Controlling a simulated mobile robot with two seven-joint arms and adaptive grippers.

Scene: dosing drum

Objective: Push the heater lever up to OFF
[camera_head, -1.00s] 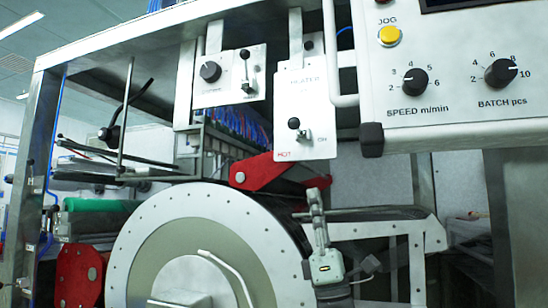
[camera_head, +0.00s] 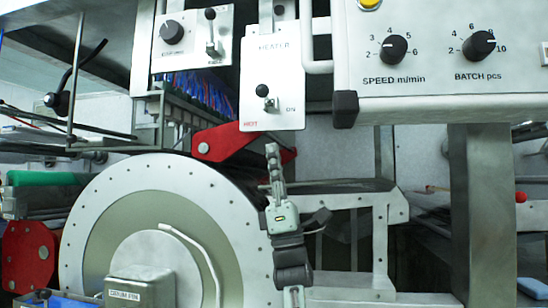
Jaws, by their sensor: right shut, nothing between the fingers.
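The heater panel (camera_head: 285,75) is a white plate labelled HEATER, with red lettering at its lower left and ON at its right. Its lever (camera_head: 262,91) has a black round knob and a metal stem, and sits in the panel's lower half. My right gripper (camera_head: 272,150) is below the panel, pointing up, with its fingers shut and empty. In the picture its fingertips are a little under the panel's bottom edge, apart from the lever. The depth gap to the panel is hard to tell. My left gripper is out of view.
A second white panel (camera_head: 222,48) with a dial and lever hangs left of the heater panel. The speed and batch control box (camera_head: 430,85) is to the right. A red bracket (camera_head: 225,141) and the large drum (camera_head: 95,205) are left of my gripper.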

